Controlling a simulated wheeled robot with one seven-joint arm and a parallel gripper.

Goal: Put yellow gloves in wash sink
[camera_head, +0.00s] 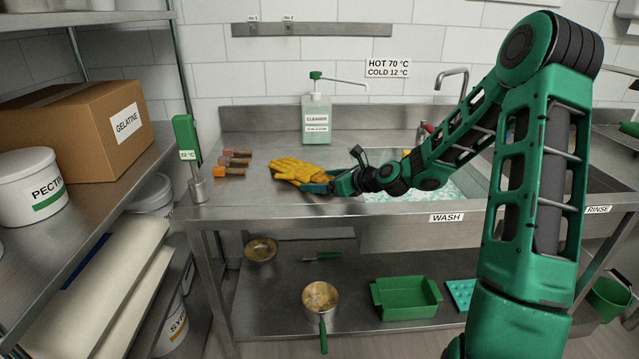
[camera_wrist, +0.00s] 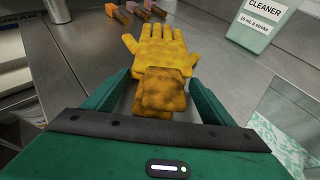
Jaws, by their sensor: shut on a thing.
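The yellow gloves (camera_head: 296,168) are stained brown and lie at the steel counter's left part, left of the wash sink. My gripper (camera_head: 325,186) is shut on their cuff end. In the wrist view the gloves (camera_wrist: 162,60) point away from me, with the cuff between the fingers of my gripper (camera_wrist: 160,95). I cannot tell whether the gloves still touch the counter. The wash sink (camera_head: 412,233) is right of the gloves, with foamy water inside, partly hidden by my arm. Its foam also shows at the right edge of the wrist view.
A cleaner bottle (camera_head: 316,120) stands at the back of the counter. A faucet (camera_head: 452,76) rises behind the sink.

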